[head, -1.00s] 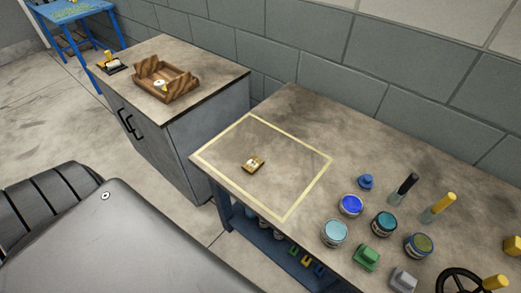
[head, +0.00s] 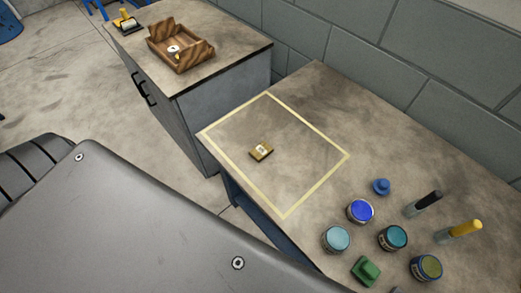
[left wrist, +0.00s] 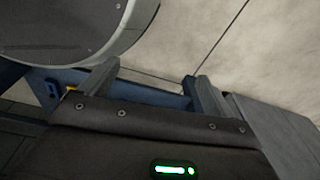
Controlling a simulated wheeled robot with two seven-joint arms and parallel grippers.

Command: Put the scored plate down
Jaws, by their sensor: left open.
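A small brown plate-like block with a pale marking (head: 261,151) lies flat inside the yellow taped rectangle (head: 318,187) on the workbench. I take it to be the scored plate; the scoring is too small to make out. Nothing touches it. My left gripper (left wrist: 155,85) shows in the left wrist view with its two fingers apart and nothing between them, above the floor near the blue bench frame. In the head view neither gripper shows; only a grey part of my own body fills the lower left.
A wooden tray (head: 180,47) sits on the grey cabinet (head: 222,97). The bench's back left is clear.

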